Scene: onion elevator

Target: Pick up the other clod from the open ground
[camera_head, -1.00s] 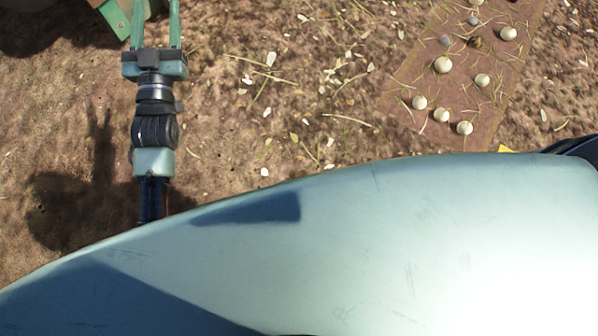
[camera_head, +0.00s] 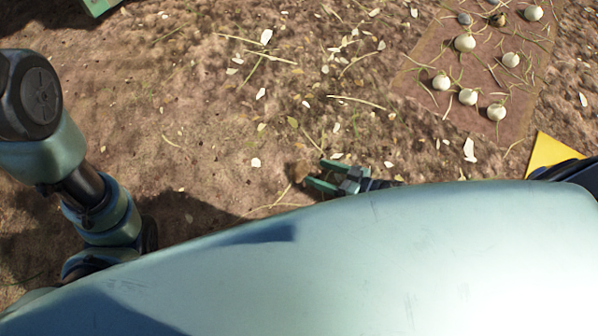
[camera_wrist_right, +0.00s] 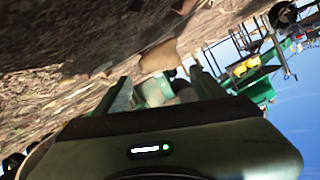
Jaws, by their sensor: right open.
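My right gripper (camera_head: 315,174) is low over the bare soil, left of the board, its two green fingers apart. In the right wrist view its fingers (camera_wrist_right: 160,92) also stand apart. A tan lump (camera_wrist_right: 158,55) shows just beyond them; I cannot tell whether it is a clod. Pale green and pinkish shapes between the fingers are unclear. No clod stands out on the open ground in the head view. A grey lump (camera_head: 464,18) and a brown lump (camera_head: 498,19) lie among the onions on the board. My left arm shows at the left, its gripper out of view.
A reddish-brown board (camera_head: 430,68) with several white onions (camera_head: 464,42) lies at the upper right. A yellow object (camera_head: 550,150) is at the right. Green-and-yellow machinery (camera_wrist_right: 262,90) shows in the wrist view. Loose peel and straw are scattered over otherwise open soil.

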